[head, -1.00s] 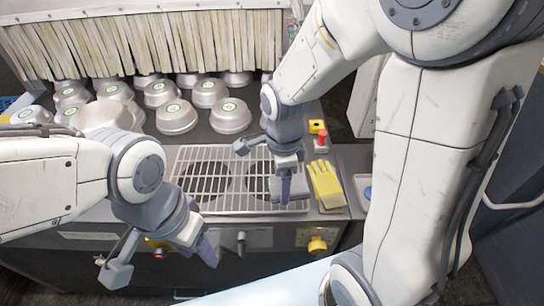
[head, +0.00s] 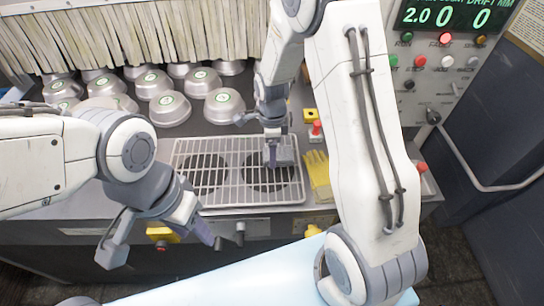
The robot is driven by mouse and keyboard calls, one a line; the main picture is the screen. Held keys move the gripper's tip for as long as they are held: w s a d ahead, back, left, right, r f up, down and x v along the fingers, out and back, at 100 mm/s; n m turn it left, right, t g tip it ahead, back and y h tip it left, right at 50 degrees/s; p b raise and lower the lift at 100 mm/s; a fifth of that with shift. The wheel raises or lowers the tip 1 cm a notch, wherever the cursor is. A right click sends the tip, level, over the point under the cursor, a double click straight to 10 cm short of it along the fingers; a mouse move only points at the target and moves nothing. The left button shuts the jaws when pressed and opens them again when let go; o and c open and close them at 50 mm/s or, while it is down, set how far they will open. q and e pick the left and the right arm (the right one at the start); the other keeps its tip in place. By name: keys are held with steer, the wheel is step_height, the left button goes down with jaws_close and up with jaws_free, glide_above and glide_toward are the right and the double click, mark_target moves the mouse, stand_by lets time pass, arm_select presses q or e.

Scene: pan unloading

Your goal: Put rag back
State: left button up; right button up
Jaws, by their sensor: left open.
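I cannot make out a rag for certain in the head view. My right gripper (head: 279,155) points down over the back right of a wire grate (head: 228,183). A grey, blocky shape shows at its tip. I cannot tell whether this is finger or cloth, nor whether the jaws are shut. My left gripper (head: 203,228) is open at the front edge of the counter, left of the grate's middle, with nothing visible in it. A yellow glove-like item (head: 318,172) lies right of the grate.
Several upturned metal pans (head: 225,106) stand behind the grate, before a strip curtain (head: 140,35). A red button (head: 316,131) is right of the grate. A control panel (head: 440,60) with a lit display stands at the back right. A pale blue surface (head: 230,280) lies in front.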

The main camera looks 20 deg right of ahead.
step_height(320, 180, down, 3)
steer(key=shift+f+p, duration=0.15)
steer(key=shift+p, duration=0.4)
steer(key=shift+f, duration=0.2)
steer(key=shift+f, duration=0.2)
steer(key=o, duration=1.3)
steer(key=shift+o, duration=0.2)
steer(key=shift+r, duration=0.15)
